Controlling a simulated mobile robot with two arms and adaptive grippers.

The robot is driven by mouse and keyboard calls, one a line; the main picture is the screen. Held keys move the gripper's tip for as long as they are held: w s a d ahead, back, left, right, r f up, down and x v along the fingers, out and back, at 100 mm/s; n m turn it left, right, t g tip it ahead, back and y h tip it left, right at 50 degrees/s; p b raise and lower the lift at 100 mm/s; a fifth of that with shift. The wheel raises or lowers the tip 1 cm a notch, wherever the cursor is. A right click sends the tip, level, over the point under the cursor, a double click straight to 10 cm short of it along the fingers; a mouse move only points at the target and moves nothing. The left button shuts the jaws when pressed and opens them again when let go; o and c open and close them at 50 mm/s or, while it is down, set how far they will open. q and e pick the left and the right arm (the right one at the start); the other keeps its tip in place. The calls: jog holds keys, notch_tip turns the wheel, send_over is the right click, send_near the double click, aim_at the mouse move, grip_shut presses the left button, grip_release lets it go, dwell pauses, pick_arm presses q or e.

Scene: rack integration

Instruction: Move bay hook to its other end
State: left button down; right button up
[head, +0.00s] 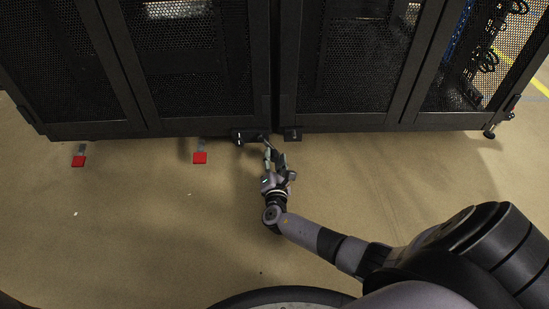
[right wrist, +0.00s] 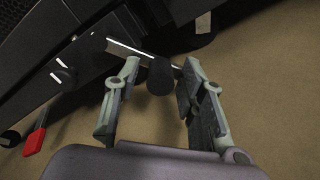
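The bay hook (right wrist: 128,50) is a thin metal bar with a black cylindrical knob (right wrist: 160,78), low on the front between two black racks. In the head view the hook (head: 262,138) is small and partly hidden by my fingers. My right gripper (head: 275,157) is just in front of it, pointing at the rack bases. In the right wrist view my right gripper (right wrist: 156,98) is open, its fingers on either side of the knob with gaps showing; I cannot tell how deep the knob sits between them. My left gripper is not in view.
The left rack (head: 90,130) and right rack (head: 345,122) stand side by side with mesh doors. Two red-ended tabs (head: 200,157) (head: 79,160) stick out below the left rack. A caster (head: 489,134) shows at the right rack's corner. The tan floor in front is clear.

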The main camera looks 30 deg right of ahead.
grip_shut()
dwell(0.6)
